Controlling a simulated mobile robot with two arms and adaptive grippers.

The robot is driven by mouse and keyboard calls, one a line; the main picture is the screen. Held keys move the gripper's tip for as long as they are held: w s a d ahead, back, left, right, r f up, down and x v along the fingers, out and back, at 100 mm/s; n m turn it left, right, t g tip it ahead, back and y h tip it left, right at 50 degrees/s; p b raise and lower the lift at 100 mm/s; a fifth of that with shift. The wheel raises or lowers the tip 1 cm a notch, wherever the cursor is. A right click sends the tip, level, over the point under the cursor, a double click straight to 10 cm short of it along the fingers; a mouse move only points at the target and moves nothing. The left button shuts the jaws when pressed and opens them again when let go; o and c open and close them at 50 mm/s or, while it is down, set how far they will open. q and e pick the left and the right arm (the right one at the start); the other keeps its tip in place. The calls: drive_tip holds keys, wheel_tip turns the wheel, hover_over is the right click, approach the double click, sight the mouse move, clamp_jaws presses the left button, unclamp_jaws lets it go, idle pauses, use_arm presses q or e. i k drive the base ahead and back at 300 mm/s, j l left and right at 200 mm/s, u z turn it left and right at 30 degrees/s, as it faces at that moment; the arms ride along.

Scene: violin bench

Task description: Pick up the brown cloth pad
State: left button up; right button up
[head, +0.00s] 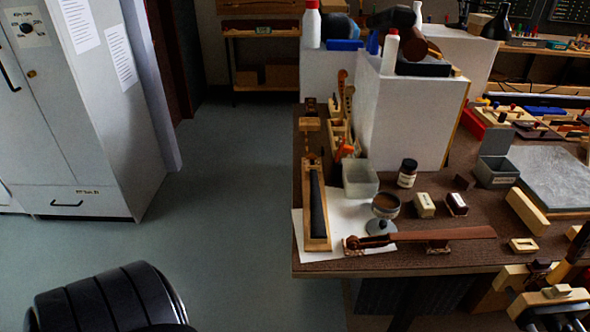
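I cannot pick out a brown cloth pad for certain. A small dark brown piece (464,182) lies on the brown bench top (420,262), right of the dark jar; its material is too small to tell. Another small dark red-brown piece (438,247) sits under the violin neck (430,235), mostly covered by it. Neither of my grippers shows in the head view.
A glass cup with brown contents (386,205), a dark jar (407,173), a clear tub (360,180) and two small labelled blocks (425,205) (456,204) stand nearby. A white box (405,120) rises behind. Floor (230,200) left of the bench is clear.

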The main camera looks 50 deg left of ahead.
sight(462, 179)
drive_tip(key=i+u, duration=0.1)
drive_tip(key=u, duration=0.35)
drive_tip(key=i+u, duration=0.15)
drive_tip(key=u, duration=0.25)
drive_tip(key=i+u, duration=0.1)
drive_tip(key=u, duration=0.35)
drive_tip(key=i+l+u, duration=0.1)
drive_tip(key=u, duration=0.35)
drive_tip(key=i+l, duration=0.4)
drive_tip(key=l, duration=0.15)
drive_tip(key=i+l, duration=0.35)
drive_tip(key=l, duration=0.15)
drive_tip(key=z, duration=1.4)
